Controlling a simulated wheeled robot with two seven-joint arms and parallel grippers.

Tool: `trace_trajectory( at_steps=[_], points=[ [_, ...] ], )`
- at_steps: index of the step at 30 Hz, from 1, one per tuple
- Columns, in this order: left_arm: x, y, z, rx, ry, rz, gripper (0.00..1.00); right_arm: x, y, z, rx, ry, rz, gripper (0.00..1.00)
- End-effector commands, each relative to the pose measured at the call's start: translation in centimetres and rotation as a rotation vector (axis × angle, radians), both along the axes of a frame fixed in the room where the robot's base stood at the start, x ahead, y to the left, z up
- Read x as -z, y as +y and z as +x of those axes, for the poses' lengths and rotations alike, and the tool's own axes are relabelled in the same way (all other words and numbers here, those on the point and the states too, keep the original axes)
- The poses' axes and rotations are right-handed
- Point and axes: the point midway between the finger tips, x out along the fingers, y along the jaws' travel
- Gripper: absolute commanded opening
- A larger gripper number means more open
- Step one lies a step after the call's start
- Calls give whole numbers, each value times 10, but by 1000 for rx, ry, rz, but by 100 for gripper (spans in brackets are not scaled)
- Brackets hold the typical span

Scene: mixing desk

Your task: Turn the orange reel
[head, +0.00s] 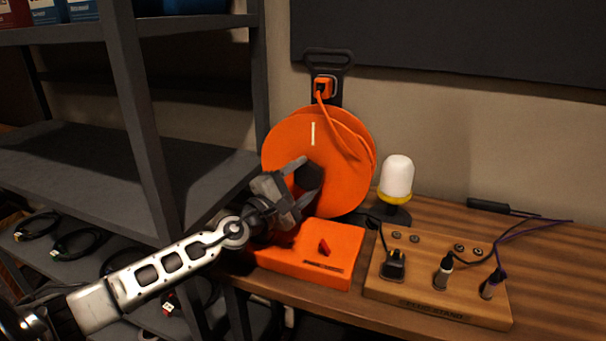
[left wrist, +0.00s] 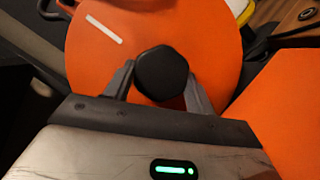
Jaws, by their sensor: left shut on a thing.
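The orange reel (head: 286,139) stands upright at the back left of the wooden desk, with a pale mark near its top and an orange cable running to a plug above it. In the left wrist view the reel's face (left wrist: 82,62) fills the upper middle, its pale mark up and left of the knob. My left gripper (head: 304,190) is in front of the reel. In the left wrist view its fingers (left wrist: 160,84) sit on both sides of a black knob (left wrist: 162,72) at the reel's middle and are shut on it. My right gripper is not in view.
An orange box (head: 335,238) with a red switch lies in front of the reel, below my left gripper. A white lamp with a yellow band (head: 397,178) stands to the right. A wooden stand (head: 430,300) holds several plugs. Grey shelves (head: 142,125) stand close on the left.

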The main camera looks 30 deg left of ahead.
Motion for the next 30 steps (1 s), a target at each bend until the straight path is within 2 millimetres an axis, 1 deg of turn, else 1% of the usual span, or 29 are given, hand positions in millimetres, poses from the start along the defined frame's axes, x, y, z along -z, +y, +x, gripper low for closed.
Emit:
trace_trajectory(
  at_steps=[15,16,17,18,26,30],
  points=[
    [2,0,0,0,6,26,14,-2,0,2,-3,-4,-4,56],
    [1,0,0,0,6,25,63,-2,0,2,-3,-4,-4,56],
    [1,0,0,0,6,25,72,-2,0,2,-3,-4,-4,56],
    [1,0,0,0,6,24,77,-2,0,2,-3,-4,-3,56],
    [1,0,0,0,5,19,77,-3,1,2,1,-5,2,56],
    [3,1,-8,0,6,19,77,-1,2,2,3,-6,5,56]
  ],
)
